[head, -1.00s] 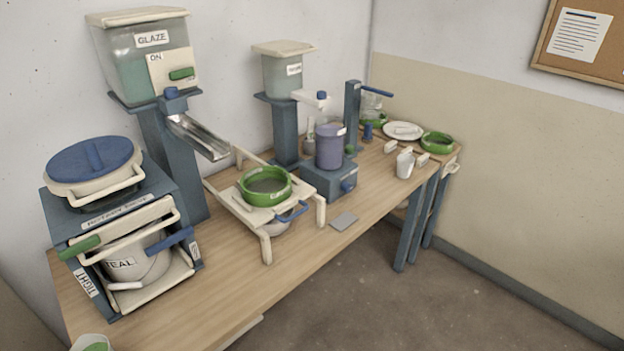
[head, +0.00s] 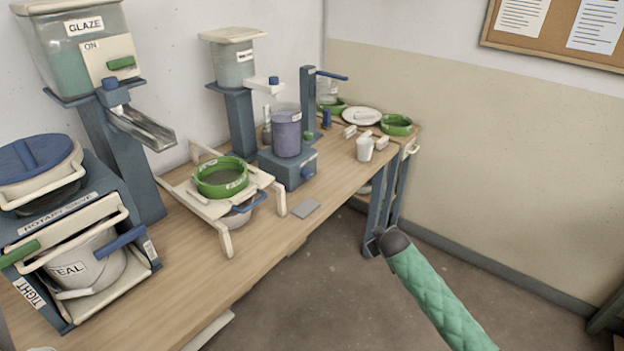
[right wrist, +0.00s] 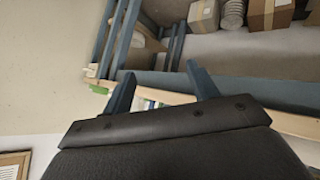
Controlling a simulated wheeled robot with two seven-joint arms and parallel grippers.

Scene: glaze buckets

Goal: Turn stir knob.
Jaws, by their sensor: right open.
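A small blue knob (head: 308,173) sits on the front of a blue stirrer base (head: 292,166). A purple jar (head: 287,134) stands upright on that base. My right arm comes in from the lower right in the head view. Its dark gripper body (head: 393,242) is in front of the table's far leg, well right of the knob and apart from it. In the right wrist view my right gripper (right wrist: 161,72) is open, its two blue fingers wide apart with nothing between them. The knob cannot be made out there. My left gripper is not in view.
A green-rimmed sieve (head: 221,177) on a cream stand and a grey flat plate (head: 305,208) are near the stirrer. A white cup (head: 365,148) stands to its right. A blue post (head: 307,95) with a lever rises behind. Open floor lies in front of the table.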

